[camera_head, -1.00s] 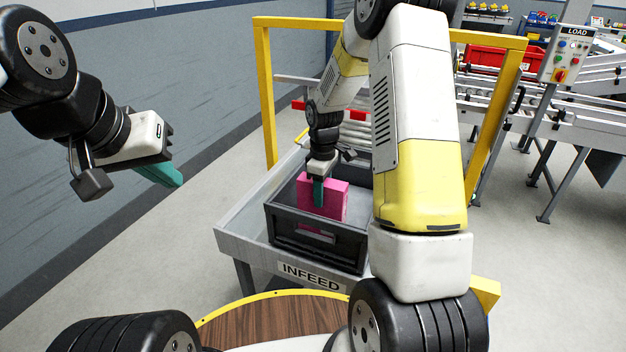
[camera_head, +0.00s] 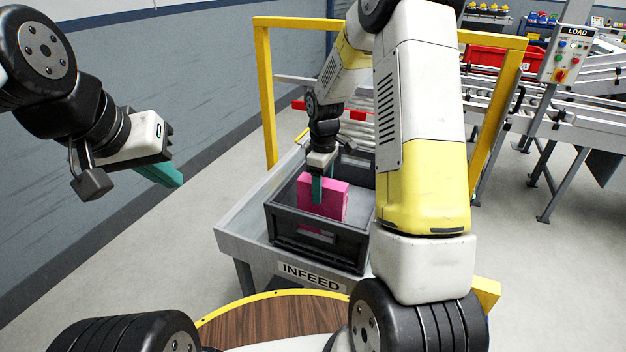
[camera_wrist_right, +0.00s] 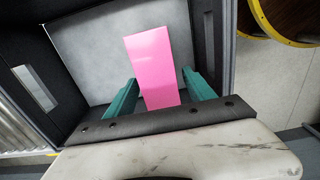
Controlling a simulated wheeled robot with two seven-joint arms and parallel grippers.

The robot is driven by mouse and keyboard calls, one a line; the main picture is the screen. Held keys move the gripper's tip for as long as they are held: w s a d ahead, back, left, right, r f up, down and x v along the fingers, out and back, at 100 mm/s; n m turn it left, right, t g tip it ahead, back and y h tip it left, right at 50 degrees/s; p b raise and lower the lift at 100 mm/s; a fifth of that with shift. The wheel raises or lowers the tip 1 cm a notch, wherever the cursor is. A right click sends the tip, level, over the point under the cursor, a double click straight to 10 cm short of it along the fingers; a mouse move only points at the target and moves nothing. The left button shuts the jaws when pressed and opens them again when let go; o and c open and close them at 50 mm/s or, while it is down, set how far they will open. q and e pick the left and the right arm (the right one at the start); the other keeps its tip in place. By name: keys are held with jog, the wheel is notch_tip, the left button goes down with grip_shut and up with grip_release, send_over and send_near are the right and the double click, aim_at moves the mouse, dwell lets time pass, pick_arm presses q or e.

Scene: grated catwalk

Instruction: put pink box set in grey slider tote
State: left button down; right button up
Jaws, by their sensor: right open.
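The pink box (camera_head: 335,203) stands upright inside the dark grey tote (camera_head: 318,255) at the station marked INFEED. It also shows in the right wrist view (camera_wrist_right: 150,65). My right gripper (camera_head: 317,190) points down into the tote at the box. In the right wrist view its teal fingers (camera_wrist_right: 160,95) are open, one on each side of the pink box, with narrow gaps showing. My left gripper (camera_head: 165,175) hangs in the air at the left, away from the tote; its finger opening is not clear from this angle.
The tote sits on the metal infeed table (camera_head: 240,222) inside a yellow frame (camera_head: 265,95). My right arm hides part of the tote's right side. A red bin (camera_head: 500,58) and roller conveyors (camera_head: 580,100) stand at the back right, near a LOAD control panel (camera_head: 567,55).

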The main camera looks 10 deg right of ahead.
notch_tip(320, 180, up, 10)
jog(key=shift+s+r, duration=0.1)
jog(key=s+r+m+t, duration=0.2)
jog(key=s+r+m, duration=0.1)
jog(key=s, duration=0.5)
jog(key=s+a+r+m+t+y, duration=0.1)
jog(key=s+r+m+t, duration=0.1)
jog(key=s+r+m, duration=0.2)
jog(key=s+r+m+t+y, duration=0.1)
jog(key=s+r+m+t, duration=0.1)
jog(key=s+r, duration=0.5)
jog(key=s+m, duration=0.1)
jog(key=s, duration=0.4)
jog(key=shift+a+r+m, duration=0.15)
jog(key=shift+a+m, duration=0.05)
jog(key=shift+m, duration=0.1)
jog(key=shift+s, duration=0.1)
